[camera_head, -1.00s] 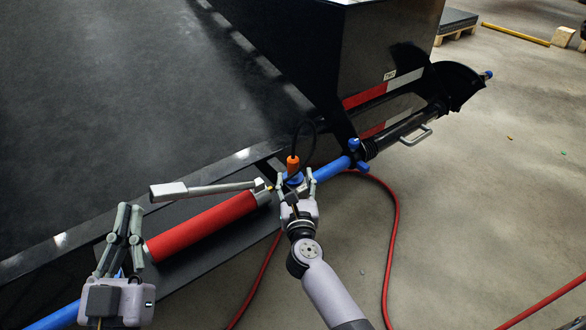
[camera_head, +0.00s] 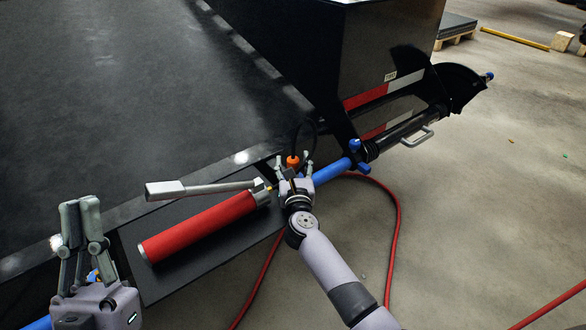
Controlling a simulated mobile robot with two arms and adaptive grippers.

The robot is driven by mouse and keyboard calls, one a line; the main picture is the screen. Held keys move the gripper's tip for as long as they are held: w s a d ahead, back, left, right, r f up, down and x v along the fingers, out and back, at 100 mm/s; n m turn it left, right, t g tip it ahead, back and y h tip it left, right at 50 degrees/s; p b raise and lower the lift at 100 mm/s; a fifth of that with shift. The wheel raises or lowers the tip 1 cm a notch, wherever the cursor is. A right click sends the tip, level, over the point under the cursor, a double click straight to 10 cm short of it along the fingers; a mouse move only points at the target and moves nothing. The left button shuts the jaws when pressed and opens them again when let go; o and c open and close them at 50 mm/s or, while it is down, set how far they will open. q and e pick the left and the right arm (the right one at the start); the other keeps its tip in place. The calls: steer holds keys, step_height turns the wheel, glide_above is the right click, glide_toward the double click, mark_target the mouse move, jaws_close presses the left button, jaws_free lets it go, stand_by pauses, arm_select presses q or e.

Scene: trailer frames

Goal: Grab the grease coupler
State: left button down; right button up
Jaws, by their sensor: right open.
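The orange coupler (camera_head: 293,161) is at the end of a thin black hose, beside the frame of the black trailer. My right gripper (camera_head: 294,168) is open, with its fingers on either side of the coupler. The frames do not show whether they touch it. The red grease gun (camera_head: 198,227) with its silver lever (camera_head: 200,188) lies on a dark plate just left of the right gripper. My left gripper (camera_head: 81,208) is at the lower left, away from the gun. Its fingertips are close together, and nothing is seen between them.
A blue pole (camera_head: 329,173) runs along the trailer's edge behind the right gripper. A red hose (camera_head: 397,229) lies on the concrete floor. The black trailer bed (camera_head: 130,95) fills the upper left. Open floor is at the right.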

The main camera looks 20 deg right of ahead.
jaws_close()
stand_by(0.6)
